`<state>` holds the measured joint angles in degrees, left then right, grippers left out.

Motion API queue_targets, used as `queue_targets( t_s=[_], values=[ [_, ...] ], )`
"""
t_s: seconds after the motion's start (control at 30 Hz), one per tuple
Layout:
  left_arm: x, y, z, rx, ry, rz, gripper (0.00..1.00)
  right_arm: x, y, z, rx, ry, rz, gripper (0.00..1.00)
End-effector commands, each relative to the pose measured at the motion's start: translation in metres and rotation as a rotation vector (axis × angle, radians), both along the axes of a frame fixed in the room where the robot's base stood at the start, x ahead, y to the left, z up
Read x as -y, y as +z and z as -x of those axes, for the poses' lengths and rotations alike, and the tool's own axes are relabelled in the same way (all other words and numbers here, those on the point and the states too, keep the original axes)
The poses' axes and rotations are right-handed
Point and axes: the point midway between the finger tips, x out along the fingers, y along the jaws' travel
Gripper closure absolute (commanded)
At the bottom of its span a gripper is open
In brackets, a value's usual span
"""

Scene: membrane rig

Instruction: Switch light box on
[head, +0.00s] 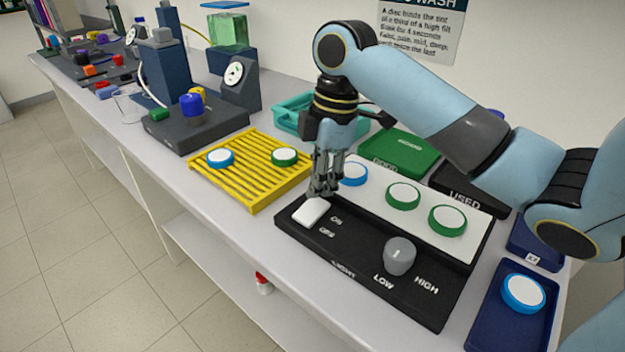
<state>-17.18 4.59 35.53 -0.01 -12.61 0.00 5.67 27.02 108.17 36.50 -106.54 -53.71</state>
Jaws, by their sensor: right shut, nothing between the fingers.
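The light box (375,284) is a black panel at the front of the bench with a white plate (375,203) behind its controls. A white rocker switch (311,211) sits at its left end beside ON and OFF labels. My right gripper (322,192) is shut and empty, pointing down just behind and above the switch. I cannot tell whether its fingertips touch the switch. The white plate looks unlit. My left gripper is not in view.
Discs with blue or green rims lie on the white plate, including a green-rimmed disc (403,195). A yellow rack (248,166) holds two discs to the left. A green tray (399,153) lies behind, and a dark blue tray (512,318) with a disc is at right.

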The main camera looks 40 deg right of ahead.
Motion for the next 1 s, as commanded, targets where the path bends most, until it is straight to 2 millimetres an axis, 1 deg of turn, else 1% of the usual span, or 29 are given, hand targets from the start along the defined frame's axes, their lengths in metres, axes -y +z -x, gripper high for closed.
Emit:
queue_targets(
  t_s=[1.0],
  values=[
    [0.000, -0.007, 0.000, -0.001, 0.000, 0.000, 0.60, 0.000, -0.016, 0.000, 0.000, 0.000, -0.001, 1.00]
  ],
)
